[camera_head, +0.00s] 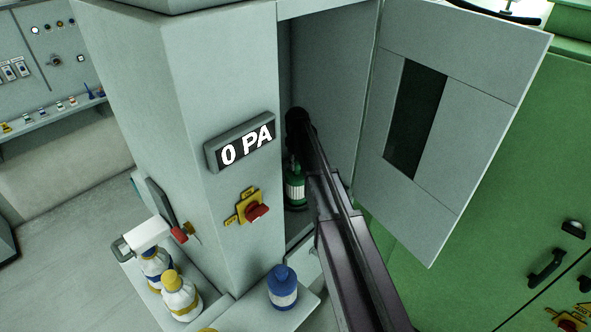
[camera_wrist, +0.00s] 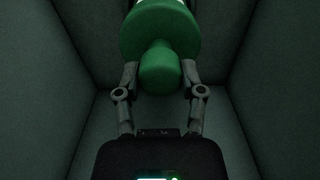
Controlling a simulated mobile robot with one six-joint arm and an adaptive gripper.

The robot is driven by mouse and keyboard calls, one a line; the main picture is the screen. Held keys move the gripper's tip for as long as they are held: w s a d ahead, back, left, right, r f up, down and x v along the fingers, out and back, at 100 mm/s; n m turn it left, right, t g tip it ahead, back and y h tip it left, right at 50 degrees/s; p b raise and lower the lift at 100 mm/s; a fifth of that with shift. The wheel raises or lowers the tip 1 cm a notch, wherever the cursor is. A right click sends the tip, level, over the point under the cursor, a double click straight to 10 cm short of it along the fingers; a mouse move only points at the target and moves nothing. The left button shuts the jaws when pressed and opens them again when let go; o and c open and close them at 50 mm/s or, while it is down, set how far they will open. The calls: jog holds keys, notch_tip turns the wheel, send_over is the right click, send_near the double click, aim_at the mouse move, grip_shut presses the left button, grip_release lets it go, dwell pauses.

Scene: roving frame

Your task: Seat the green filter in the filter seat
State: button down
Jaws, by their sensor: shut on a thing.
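The green filter (camera_head: 295,188) is a green cartridge with a pale band, inside the open cabinet (camera_head: 333,75) in the head view. In the wrist view, the green filter (camera_wrist: 160,30) shows its wide body at the top and a narrower green knob below it. My gripper (camera_wrist: 159,75) is shut on that knob, one finger on each side. In the head view my dark arm reaches into the cabinet and hides part of its inside. I cannot make out the filter seat in either view, nor tell whether the filter touches anything beneath it.
The cabinet door (camera_head: 450,120) stands open to the right of my arm. A display (camera_head: 242,144) reads "0 PA" above a red switch (camera_head: 254,210). A blue bottle (camera_head: 283,287) and a yellow-capped bottle (camera_head: 180,293) stand below. Dark cabinet walls close in around my gripper.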

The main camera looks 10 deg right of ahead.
jog(key=shift+f+b, duration=0.35)
jog(key=shift+f, duration=0.4)
jog(key=shift+c, duration=1)
grip_release()
jog(key=shift+r, duration=0.2)
notch_tip(320, 180, up, 12)
jog(key=p, duration=1.2)
